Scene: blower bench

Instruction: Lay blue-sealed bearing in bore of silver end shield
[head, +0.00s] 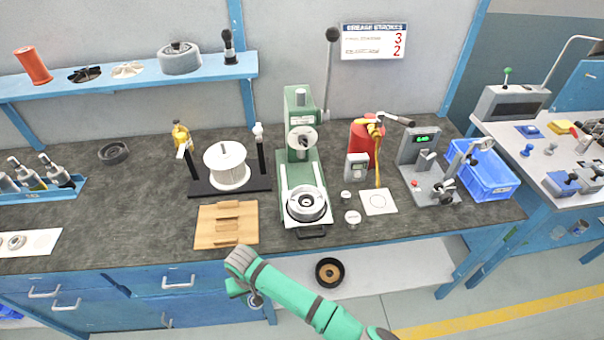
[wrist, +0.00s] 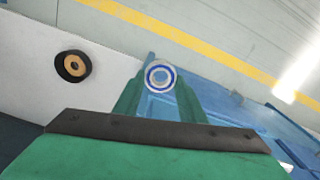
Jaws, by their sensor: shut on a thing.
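The blue-sealed bearing (wrist: 159,77), a small silver ring with a blue band, is between the fingertips of my gripper (wrist: 160,90) in the wrist view. My gripper (head: 254,296) is shut on it. In the head view the gripper hangs in front of the blue drawers, below the bench top, and the bearing is mostly hidden. The silver end shield (head: 306,218) appears as a round silver part with an open centre, lying on the base of the green press. The gripper is below and left of it in the picture, well apart.
The green press (head: 300,100) has a raised lever. A wooden block (head: 207,238) lies left of the shield, a white spool (head: 226,180) behind it. Small silver parts (head: 352,217) and a white pad (head: 378,208) lie right. A black-and-tan ring (head: 330,272) is on the lower shelf.

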